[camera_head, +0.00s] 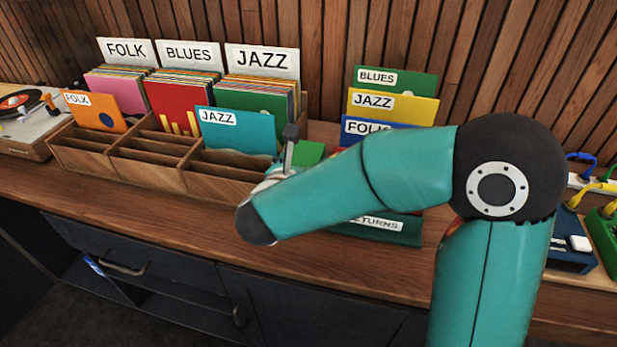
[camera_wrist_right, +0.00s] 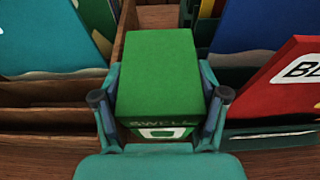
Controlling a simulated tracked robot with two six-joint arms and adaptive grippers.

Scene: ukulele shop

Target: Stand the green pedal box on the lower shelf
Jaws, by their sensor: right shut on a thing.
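The green pedal box (camera_wrist_right: 158,75), marked SWELL on its front face, sits between the fingers of my right gripper (camera_wrist_right: 160,96) in the right wrist view. The gripper is shut on it. In the head view a green patch of the box (camera_head: 309,154) shows above the counter, and my arm hides most of it. My right gripper (camera_head: 289,150) is mostly hidden there too, with one dark fingertip showing. The lower shelf (camera_head: 185,312) is an open dark space under the drawer, below the counter at lower left. My left gripper is not in view.
A wooden record crate (camera_head: 165,172) with dividers stands left of the gripper. A returns rack (camera_head: 405,232) with upright sleeves stands to the right. A turntable (camera_head: 32,128) is at far left. A blue box (camera_head: 572,255) and a cabled green unit (camera_head: 604,232) are at right.

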